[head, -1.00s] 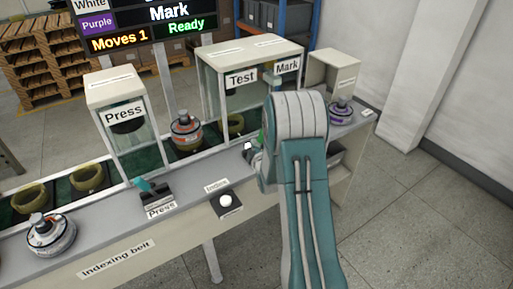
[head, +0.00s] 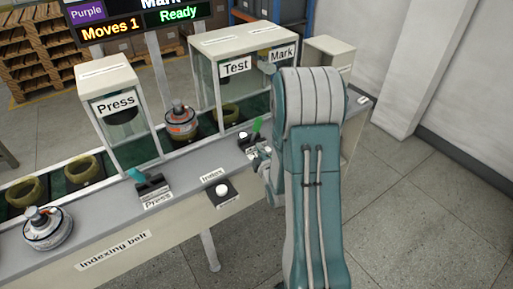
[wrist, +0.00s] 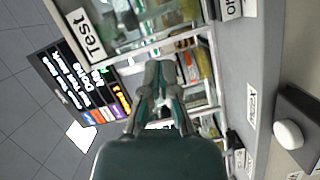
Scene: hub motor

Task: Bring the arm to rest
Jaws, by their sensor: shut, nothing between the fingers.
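My teal and grey arm (head: 318,200) reaches up and forward over the right part of the indexing belt bench in the head view. Its bent elbow hides part of the bench by the Mark station. In the head view, my gripper is mostly hidden behind the arm. In the wrist view, my gripper (wrist: 163,72) has its fingers together, with nothing seen between them. Behind the fingertips are the belt and the Test station (wrist: 115,30), apparently some way off.
The bench has a Press station (head: 115,100), a Test station (head: 235,75), a Press lever (head: 150,185), a green-handled lever (head: 256,128) and a white Index button (head: 222,190). Hub motors stand at front left (head: 47,228) and on the belt (head: 180,121). Floor at right is clear.

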